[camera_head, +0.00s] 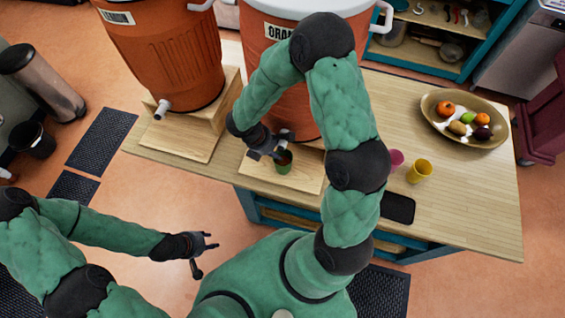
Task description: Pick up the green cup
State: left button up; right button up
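The green cup (284,167) stands upright on the wooden board in front of the right orange drink dispenser. Its inside looks reddish-brown. My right gripper (285,147) reaches in from above and left, with its fingers spread at the cup's far rim. It looks open, and I cannot tell whether a finger touches the cup. My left gripper (206,255) is open and empty, over the floor in front of the table.
A pink cup (396,160) and a yellow cup (420,171) stand to the right, beyond my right arm. A dark flat slab (398,208) lies near the front edge. A fruit bowl (437,101) is at the far right. The left dispenser (160,50) stands on a wooden stand.

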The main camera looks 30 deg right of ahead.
jog(key=shift+d, duration=0.15)
grip_shut()
jog(key=shift+r, duration=0.1)
jog(key=w+a+r, duration=0.1)
jog(key=w+a, duration=0.1)
jog(key=a, duration=0.6)
jog(key=w+a+r, duration=0.2)
jog(key=a, duration=0.7)
jog(key=shift+w+a+r, duration=0.15)
jog(key=shift+w+a, duration=0.05)
jog(key=shift+w, duration=0.15)
dwell(0.4)
dwell(2.5)
